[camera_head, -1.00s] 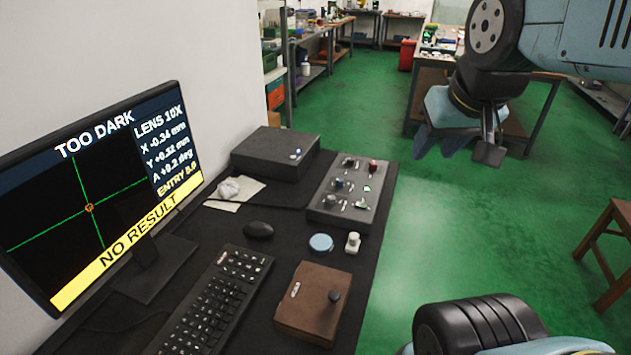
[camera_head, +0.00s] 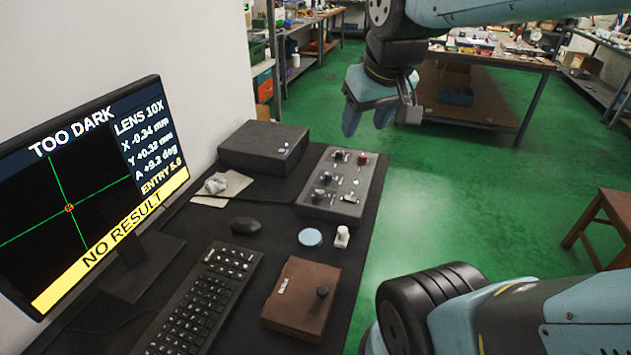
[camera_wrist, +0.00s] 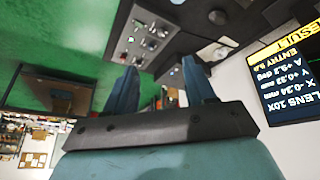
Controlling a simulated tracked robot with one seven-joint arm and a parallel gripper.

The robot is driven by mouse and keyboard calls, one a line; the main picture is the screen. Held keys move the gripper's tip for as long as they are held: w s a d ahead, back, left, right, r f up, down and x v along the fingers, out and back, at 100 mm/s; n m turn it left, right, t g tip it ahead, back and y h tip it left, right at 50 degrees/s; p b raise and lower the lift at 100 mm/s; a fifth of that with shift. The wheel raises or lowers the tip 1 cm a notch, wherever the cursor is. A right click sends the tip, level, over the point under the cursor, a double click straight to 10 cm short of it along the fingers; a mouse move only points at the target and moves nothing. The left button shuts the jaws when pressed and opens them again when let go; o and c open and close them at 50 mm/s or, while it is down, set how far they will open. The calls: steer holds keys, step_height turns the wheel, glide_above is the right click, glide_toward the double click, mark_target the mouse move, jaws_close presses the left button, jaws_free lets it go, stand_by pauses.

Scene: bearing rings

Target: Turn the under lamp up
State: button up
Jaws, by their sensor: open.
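The control box (camera_head: 355,190) with several knobs and switches stands at the right edge of the dark desk. Which knob belongs to the under lamp is too small to read. The monitor (camera_head: 95,190) shows "TOO DARK" above and "NO RESULT" on a yellow band. My gripper (camera_head: 368,118) is in the air above and beyond the control box, apart from it. Its two blue fingers (camera_wrist: 163,88) are spread and empty.
A dark box (camera_head: 262,148) stands behind the control box. A wooden stool (camera_head: 605,225) stands right on open green floor.

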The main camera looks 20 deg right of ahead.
steer(key=w+f+n+g, duration=0.1)
steer(key=w+f+n, duration=0.2)
steer(key=w, duration=0.4)
steer(key=w+f+n+g, duration=0.1)
steer(key=w+f+n, duration=0.25)
steer(key=w, duration=0.45)
steer(key=n+g, duration=0.3)
steer(key=n, duration=0.3)
glide_above(321, 192)
step_height(321, 192, down, 17)
steer(key=shift+m, duration=0.25)
step_height(321, 192, down, 13)
steer(key=shift+w+f, duration=0.1)
steer(key=shift+f, duration=0.05)
steer(key=shift+c, duration=0.2)
